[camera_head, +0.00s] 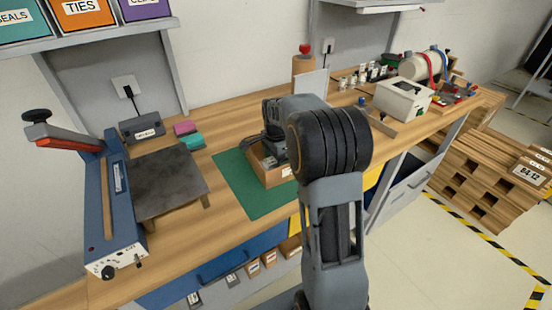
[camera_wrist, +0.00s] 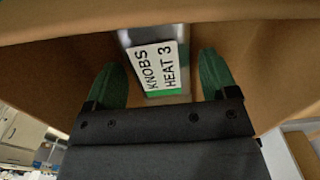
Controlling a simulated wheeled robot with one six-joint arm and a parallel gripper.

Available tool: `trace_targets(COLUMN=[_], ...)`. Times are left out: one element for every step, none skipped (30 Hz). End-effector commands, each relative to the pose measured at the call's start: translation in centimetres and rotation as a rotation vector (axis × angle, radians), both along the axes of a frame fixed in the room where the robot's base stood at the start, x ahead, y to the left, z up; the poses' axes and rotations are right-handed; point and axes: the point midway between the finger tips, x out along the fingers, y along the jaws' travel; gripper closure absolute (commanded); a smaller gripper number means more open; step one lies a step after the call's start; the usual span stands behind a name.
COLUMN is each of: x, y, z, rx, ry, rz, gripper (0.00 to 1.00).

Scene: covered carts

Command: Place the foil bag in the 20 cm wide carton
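An open cardboard carton (camera_head: 272,178) stands on the green mat (camera_head: 232,180), with my arm reaching down over it. Its brown inside fills much of the wrist view (camera_wrist: 60,55). The silvery foil bag (camera_wrist: 155,68), with a white label reading KNOBS HEAT 3 and a green strip, lies inside the carton in the wrist view. My gripper (camera_wrist: 160,80) has its two green fingers spread apart, one on each side of the bag, with a small gap at the right. In the head view my arm hides the bag and the fingertips. The carton's width cannot be read.
A blue sealing machine (camera_head: 118,205) and a dark-topped stand (camera_head: 165,180) are at left. Pink and teal blocks (camera_head: 190,140) lie behind. A white box machine (camera_head: 402,98) and small bottles stand at right. The bench between the stand and mat is clear.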

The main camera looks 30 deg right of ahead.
Motion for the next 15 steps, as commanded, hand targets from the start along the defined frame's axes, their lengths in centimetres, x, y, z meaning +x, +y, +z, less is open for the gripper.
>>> trace_targets(x=[0.0, 0.0, 0.0, 0.0, 0.0, 0.0, 0.0, 0.0, 0.0, 0.0, 0.0, 0.0, 0.1, 0.1, 0.1], y=[0.0, 0.0, 0.0, 0.0, 0.0, 0.0, 0.0, 0.0, 0.0, 0.0, 0.0, 0.0, 0.0, 0.0, 0.0], z=[0.0, 0.0, 0.0, 0.0, 0.0, 0.0, 0.0, 0.1, 0.1, 0.3, 0.5, 0.8, 1.1, 1.5, 2.1], rx=[0.000, 0.000, 0.000, 0.000, 0.000, 0.000, 0.000, 0.000, 0.000, 0.000, 0.000, -0.001, -0.001, -0.001, -0.002], ry=[0.000, 0.000, 0.000, 0.000, 0.000, 0.000, 0.000, 0.000, -0.001, -0.001, -0.001, -0.002, -0.004, -0.004, -0.004], rz=[0.000, 0.000, 0.000, 0.000, 0.000, 0.000, 0.000, 0.000, 0.000, 0.000, 0.000, 0.000, 0.000, 0.000, 0.000], gripper=[0.16, 0.13, 0.13, 0.13, 0.13, 0.13, 0.13, 0.13, 0.13, 0.13, 0.13, 0.13, 0.13, 0.13, 0.13])
